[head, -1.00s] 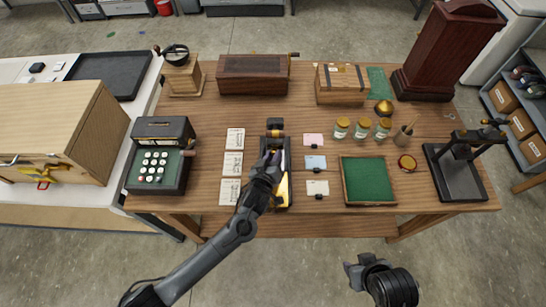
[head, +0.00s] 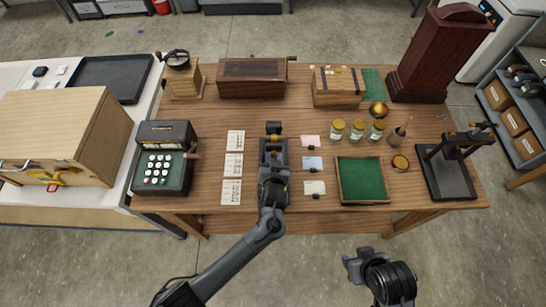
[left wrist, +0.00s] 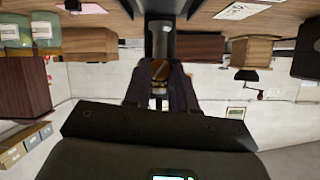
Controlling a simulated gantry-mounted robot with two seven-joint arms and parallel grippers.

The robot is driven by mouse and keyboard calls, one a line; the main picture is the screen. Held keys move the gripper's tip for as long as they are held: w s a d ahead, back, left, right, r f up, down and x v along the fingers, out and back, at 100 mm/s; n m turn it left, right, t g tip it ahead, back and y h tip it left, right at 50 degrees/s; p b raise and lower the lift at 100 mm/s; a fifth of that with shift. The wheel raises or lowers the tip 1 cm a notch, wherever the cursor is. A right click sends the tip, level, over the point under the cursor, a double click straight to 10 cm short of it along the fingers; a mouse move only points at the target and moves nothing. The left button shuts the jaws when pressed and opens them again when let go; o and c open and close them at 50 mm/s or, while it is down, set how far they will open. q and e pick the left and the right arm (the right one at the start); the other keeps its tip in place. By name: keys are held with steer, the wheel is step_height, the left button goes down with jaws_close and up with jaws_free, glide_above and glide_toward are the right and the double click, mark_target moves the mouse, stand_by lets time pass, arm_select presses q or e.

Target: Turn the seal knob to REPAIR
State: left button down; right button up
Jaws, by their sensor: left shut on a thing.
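A dark device (head: 274,127) stands near the middle of the table, with a brass-coloured knob at its front, largely hidden by my gripper in the head view. My left gripper (head: 273,147) reaches it from the front and is shut on the knob. In the left wrist view the brass knob (left wrist: 160,71), with a dark slanting band, sits between the fingers (left wrist: 159,85). No REPAIR marking can be read. My right gripper (head: 359,263) is off the front of the table, apart from everything; its jaw state is unclear.
Printed cards (head: 233,165) lie left of the device, and small coloured tags (head: 312,163) lie right. A keyed machine (head: 163,165) stands at left. A green-lined tray (head: 341,182), jars (head: 357,130) and a black press (head: 447,175) stand to the right. Boxes line the back.

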arm_select(q)
steer(key=shift+d+m+y, duration=0.1)
steer(key=shift+m+y, duration=0.4)
steer(key=shift+m, duration=0.1)
steer(key=c, duration=0.9)
jaws_free()
steer(key=shift+s+r+p, duration=0.25)
steer(key=shift+s+p, duration=0.1)
steer(key=shift+s, duration=0.15)
steer(key=p+v, duration=0.1)
steer(key=v, duration=0.8)
steer(key=shift+s+r, duration=0.1)
steer(key=shift+s, duration=0.25)
